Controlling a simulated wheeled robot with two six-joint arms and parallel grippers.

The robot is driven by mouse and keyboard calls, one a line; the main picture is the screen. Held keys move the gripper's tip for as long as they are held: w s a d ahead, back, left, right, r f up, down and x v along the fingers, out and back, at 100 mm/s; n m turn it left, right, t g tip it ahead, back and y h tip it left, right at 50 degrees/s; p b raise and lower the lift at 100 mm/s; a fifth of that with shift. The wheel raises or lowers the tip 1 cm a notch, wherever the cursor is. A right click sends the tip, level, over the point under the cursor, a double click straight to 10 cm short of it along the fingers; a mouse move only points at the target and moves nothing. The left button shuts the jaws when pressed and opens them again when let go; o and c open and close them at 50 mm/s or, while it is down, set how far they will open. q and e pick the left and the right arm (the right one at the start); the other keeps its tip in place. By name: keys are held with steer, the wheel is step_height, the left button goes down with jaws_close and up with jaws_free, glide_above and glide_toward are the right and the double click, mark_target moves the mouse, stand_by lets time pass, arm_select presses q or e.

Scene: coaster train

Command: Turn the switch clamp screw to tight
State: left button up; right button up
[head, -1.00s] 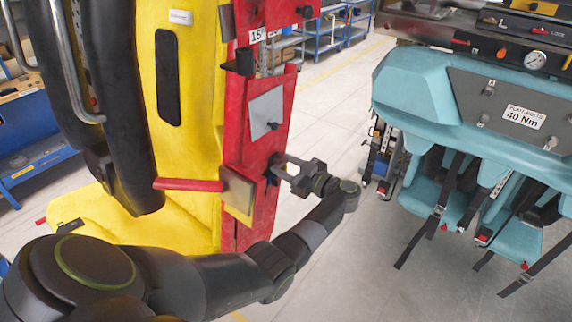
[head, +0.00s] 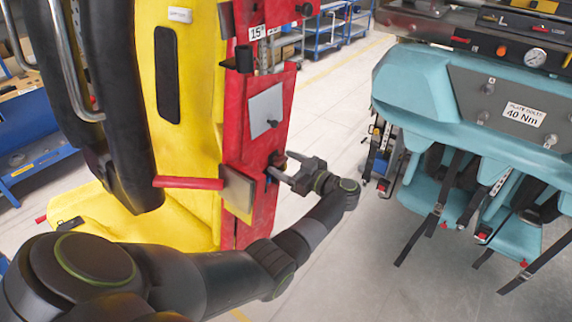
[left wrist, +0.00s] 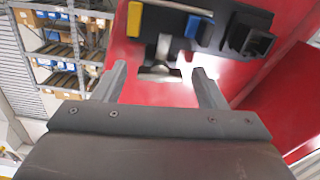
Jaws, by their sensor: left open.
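My left gripper (head: 281,164) is open at the red post (head: 238,120) in the head view. In the left wrist view its two fingers (left wrist: 158,85) stand wide apart with nothing held between them. A small grey metal piece (left wrist: 160,58), which looks like the clamp screw with a crossbar, sits just beyond and between the fingertips. Above it is a dark switch bracket (left wrist: 205,32) with a yellow block (left wrist: 134,19) and a blue block (left wrist: 193,26). I cannot read the screw's tightness. In the head view the fingers largely hide the screw. My right gripper is not in view.
A red bar (head: 188,183) and a tan plate (head: 238,190) stick out left of my gripper. A grey plate (head: 266,110) is above it. The yellow car body (head: 190,130) stands left, the teal seat unit (head: 415,90) right. Open floor lies between.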

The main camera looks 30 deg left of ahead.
arm_select(q)
steer(key=s+d+b, duration=0.1)
steer(key=d+b, duration=0.6)
steer(key=d, duration=1)
steer(key=shift+s+d+b, duration=0.15)
steer(key=shift+d+b, duration=0.05)
steer(key=shift+b, duration=0.15)
steer(key=shift+a+f, duration=0.1)
